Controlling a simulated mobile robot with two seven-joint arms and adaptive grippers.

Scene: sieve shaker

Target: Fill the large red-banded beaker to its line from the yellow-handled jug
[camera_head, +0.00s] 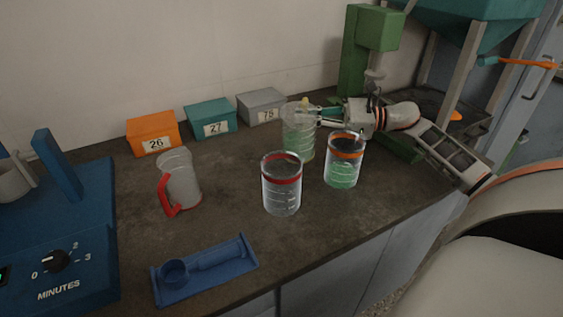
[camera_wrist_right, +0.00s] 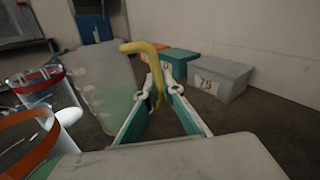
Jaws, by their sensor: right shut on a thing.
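The large red-banded beaker (camera_head: 281,190) stands on the dark bench near the middle and looks empty. It also shows at the left of the right wrist view (camera_wrist_right: 38,84). The yellow-handled jug (camera_head: 297,139) holds green liquid and stands upright behind it; I cannot tell whether it touches the bench. My right gripper (camera_head: 325,117) is shut on the jug's yellow handle (camera_wrist_right: 155,72), reaching in from the right. An orange-banded beaker (camera_head: 343,168) with green liquid stands right of the red-banded beaker, in front of my gripper. My left gripper is not in view.
A red-handled jug (camera_head: 181,182) stands at the left. Orange (camera_head: 153,133), teal (camera_head: 211,118) and grey (camera_head: 261,105) boxes line the wall. A blue machine (camera_head: 60,240) and a green machine (camera_head: 378,30) flank the bench.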

